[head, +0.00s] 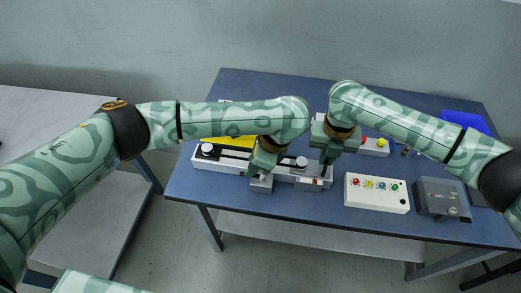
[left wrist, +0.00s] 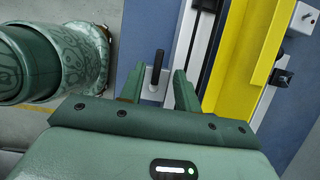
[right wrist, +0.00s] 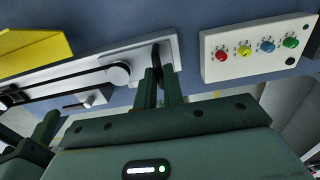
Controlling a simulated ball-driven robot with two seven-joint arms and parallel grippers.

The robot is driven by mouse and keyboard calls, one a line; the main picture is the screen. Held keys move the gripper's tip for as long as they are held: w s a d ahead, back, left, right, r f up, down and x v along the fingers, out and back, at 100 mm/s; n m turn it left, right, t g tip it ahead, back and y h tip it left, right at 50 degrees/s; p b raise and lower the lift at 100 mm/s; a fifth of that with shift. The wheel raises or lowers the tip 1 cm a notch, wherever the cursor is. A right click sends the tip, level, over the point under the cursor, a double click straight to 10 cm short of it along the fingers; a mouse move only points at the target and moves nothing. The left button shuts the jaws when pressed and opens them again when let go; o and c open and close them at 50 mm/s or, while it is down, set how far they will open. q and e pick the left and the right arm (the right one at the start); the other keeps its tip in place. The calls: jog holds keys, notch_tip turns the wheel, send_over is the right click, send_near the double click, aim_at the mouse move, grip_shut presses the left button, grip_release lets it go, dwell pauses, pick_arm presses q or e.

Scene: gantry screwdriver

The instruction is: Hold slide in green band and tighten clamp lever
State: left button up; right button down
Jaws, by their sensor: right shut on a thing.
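A long white rail unit (head: 232,165) with a dark slot and round knobs lies on the blue table. A grey block (head: 261,184) with an upright dark lever (left wrist: 157,68) stands at its front edge. My left gripper (head: 262,165) is open, its fingers on either side of that lever with gaps in the left wrist view (left wrist: 157,79). My right gripper (head: 327,156) is shut on a black upright handle (right wrist: 155,58) at the rail's right end. The right wrist view shows its fingers (right wrist: 159,72) close around the handle. I cannot make out a green band.
A yellow panel (head: 228,142) lies behind the rail. A blue bin (head: 465,121) is at the back right.

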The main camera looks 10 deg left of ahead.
jog(key=shift+w+d, duration=0.15)
jog(key=shift+d, duration=0.15)
jog(key=c, duration=1.5)
grip_release()
pick_arm(q)
jog(key=v, duration=0.8)
jog(key=shift+d+r, duration=0.2)
jog(key=shift+d, duration=0.1)
jog(key=shift+a, duration=0.15)
pick_arm(e)
jog(key=shift+a, duration=0.15)
